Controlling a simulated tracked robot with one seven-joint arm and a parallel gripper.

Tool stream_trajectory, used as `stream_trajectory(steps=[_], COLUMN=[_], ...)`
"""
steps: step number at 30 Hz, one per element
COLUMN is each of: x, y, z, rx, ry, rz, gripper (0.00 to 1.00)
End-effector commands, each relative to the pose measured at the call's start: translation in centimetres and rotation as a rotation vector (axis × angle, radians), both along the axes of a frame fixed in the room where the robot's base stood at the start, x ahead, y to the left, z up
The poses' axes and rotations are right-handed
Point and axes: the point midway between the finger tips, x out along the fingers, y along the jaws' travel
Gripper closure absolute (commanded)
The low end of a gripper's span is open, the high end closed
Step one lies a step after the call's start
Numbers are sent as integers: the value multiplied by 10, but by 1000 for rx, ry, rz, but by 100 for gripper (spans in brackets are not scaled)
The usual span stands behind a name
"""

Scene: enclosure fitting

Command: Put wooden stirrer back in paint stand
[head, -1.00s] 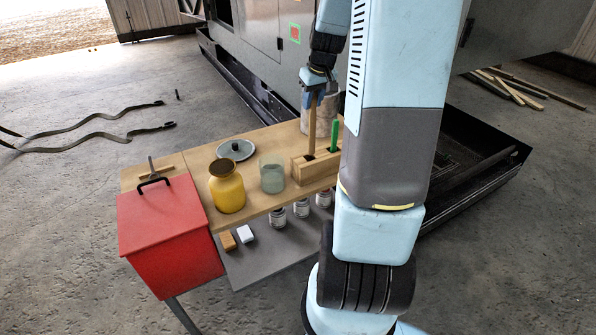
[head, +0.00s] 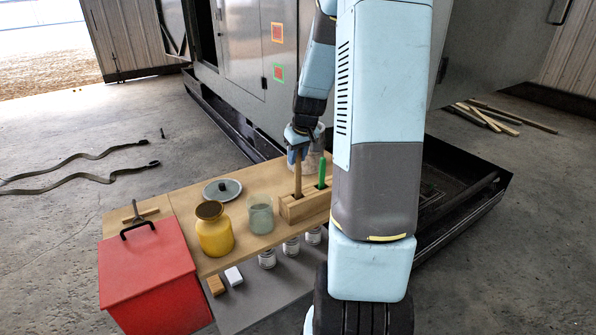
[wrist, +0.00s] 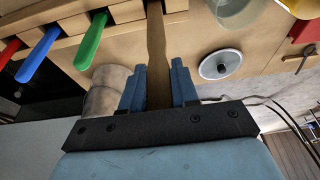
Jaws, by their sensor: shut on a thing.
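The wooden stirrer (head: 297,180) is a flat brown stick, roughly upright in the head view. My gripper (head: 297,156) is shut on its upper part. In the wrist view the stirrer (wrist: 156,60) runs between the two blue fingers of my gripper (wrist: 158,82) toward the stand. The paint stand (head: 304,208) is a light wooden block on the table, also in the wrist view (wrist: 70,13). The stirrer's lower end meets the left part of the stand's top and is hidden there; how deep it sits I cannot tell.
A green-handled tool (head: 322,172) stands in the stand; red (wrist: 11,50) and blue (wrist: 38,55) handles show in the wrist view. A glass jar (head: 260,214), yellow jar (head: 214,232) and lid (head: 222,190) stand left. A grey-white can (wrist: 104,92) is close beside my gripper.

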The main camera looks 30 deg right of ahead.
Motion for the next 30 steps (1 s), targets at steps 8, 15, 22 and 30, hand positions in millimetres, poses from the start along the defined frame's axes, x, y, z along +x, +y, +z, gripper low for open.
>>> stream_trajectory(steps=[8,15,22,30], x=[0,0,0,0], y=[0,0,0,0], z=[-23,-41,-42,-42], rx=[1,0,0,-1], ry=[1,0,0,-1], rz=[0,0,-1,-1], gripper=[100,100,100,46])
